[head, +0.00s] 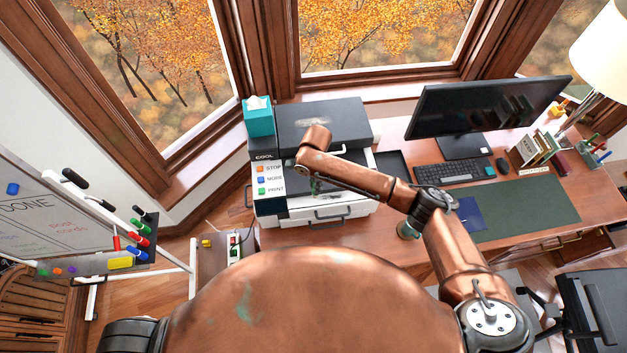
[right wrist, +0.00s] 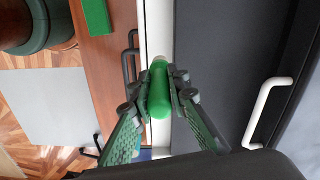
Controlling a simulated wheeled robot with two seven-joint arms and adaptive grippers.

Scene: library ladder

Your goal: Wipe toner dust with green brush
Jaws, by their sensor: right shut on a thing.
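A pale grey smudge of toner dust (head: 314,122) lies on the dark lid of the printer (head: 350,116) in the head view. My right arm reaches in from the right, and my right gripper (head: 316,187) is low over the printer's front, on the near side of the smudge and apart from it. In the right wrist view my right gripper (right wrist: 166,82) is shut on the green brush (right wrist: 159,92), a rounded green piece between the two fingers. The brush's bristles cannot be made out. My left gripper is not in view.
A teal tissue box (head: 259,117) stands on the printer's left back corner. Right of the printer are a monitor (head: 487,105), a keyboard (head: 455,172) and a green desk mat (head: 525,210). A whiteboard with markers stands at the left.

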